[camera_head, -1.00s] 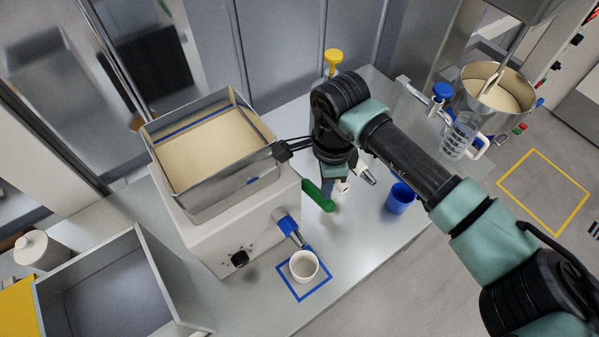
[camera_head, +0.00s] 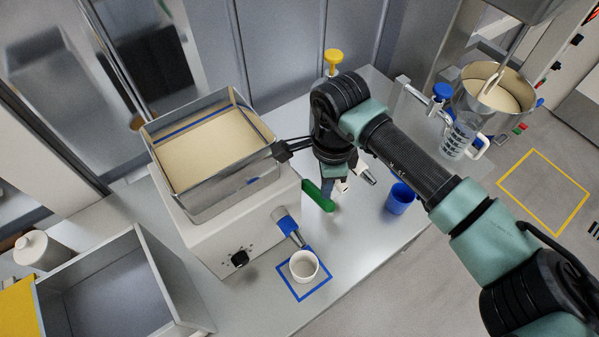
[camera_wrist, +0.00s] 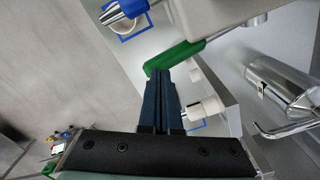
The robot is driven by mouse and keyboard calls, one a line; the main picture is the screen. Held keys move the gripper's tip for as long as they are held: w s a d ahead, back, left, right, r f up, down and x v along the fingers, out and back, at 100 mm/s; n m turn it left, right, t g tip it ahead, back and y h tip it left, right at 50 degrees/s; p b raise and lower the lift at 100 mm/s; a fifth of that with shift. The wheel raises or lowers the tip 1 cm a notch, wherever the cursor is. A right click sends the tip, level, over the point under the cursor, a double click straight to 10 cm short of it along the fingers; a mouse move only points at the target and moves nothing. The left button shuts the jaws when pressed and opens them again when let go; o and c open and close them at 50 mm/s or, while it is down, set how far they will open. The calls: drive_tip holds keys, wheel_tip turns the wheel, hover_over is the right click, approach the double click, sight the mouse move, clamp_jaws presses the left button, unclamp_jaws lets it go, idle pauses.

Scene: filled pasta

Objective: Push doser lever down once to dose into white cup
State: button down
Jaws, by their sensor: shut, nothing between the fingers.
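The doser (camera_head: 215,235) is a white machine with a steel hopper of beige filling on top. Its green lever (camera_head: 318,196) sticks out at the right side, and it shows in the wrist view (camera_wrist: 178,56). The white cup (camera_head: 304,266) stands upright inside a blue square under the blue-collared nozzle (camera_head: 287,226). In the wrist view the nozzle partly covers the cup (camera_wrist: 122,27). My gripper (camera_wrist: 160,74) is shut and empty, its fingertips at the lever's free end. Whether they touch the lever, I cannot tell.
A blue cup (camera_head: 400,199) stands right of my gripper. A clear jug (camera_head: 459,138) is farther right near a metal pot (camera_head: 495,88). An empty grey bin (camera_head: 115,285) sits left of the doser. In the wrist view, a steel cylinder (camera_wrist: 277,84) lies right of my fingers.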

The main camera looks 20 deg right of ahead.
wheel_tip(320, 180, down, 12)
drive_tip(key=b, duration=1.1)
wheel_tip(320, 180, up, 12)
drive_tip(key=p, duration=0.8)
idle(0.5)
wheel_tip(320, 180, up, 5)
drive_tip(key=p, duration=0.2)
drive_tip(key=shift+p, duration=0.4)
